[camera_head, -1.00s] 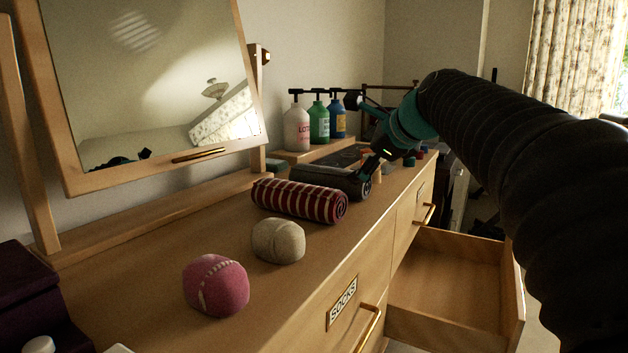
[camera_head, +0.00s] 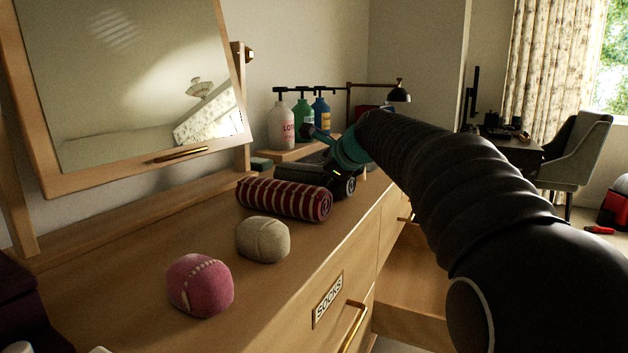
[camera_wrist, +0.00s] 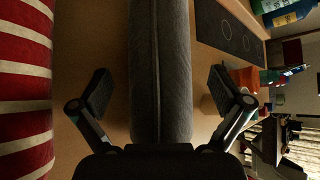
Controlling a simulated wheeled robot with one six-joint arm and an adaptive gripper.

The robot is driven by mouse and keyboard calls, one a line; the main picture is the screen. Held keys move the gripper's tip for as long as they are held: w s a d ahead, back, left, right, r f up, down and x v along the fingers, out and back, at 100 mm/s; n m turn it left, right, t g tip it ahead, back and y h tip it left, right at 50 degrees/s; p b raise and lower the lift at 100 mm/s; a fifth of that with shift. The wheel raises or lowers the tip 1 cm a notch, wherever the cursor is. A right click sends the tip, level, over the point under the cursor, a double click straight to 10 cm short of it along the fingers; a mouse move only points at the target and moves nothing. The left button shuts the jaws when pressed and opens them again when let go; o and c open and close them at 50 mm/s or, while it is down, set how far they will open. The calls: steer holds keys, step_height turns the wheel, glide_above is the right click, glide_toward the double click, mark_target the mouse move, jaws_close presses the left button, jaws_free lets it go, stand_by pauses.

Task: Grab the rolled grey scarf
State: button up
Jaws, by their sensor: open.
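The rolled grey scarf (camera_head: 300,173) lies on the dresser top, behind the red-and-white striped roll (camera_head: 284,198). In the wrist view the grey scarf (camera_wrist: 160,75) runs lengthwise down the middle of the picture. My gripper (camera_wrist: 160,92) is open, with one finger on each side of the scarf and visible gaps beside it. In the head view my gripper (camera_head: 333,172) is at the scarf's near right end, partly hidden by my own arm. The striped roll also shows at the left of the wrist view (camera_wrist: 25,90).
Several pump bottles (camera_head: 303,120) stand on a small shelf behind the scarf. A mirror (camera_head: 130,80) stands at left. A drawer (camera_head: 412,285) is open below.

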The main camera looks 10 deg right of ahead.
steer(key=shift+w+a+f, duration=0.15)
steer(key=shift+w+f, duration=0.15)
steer(key=shift+w, duration=0.1)
steer(key=c, duration=1.2)
steer(key=shift+r, duration=0.15)
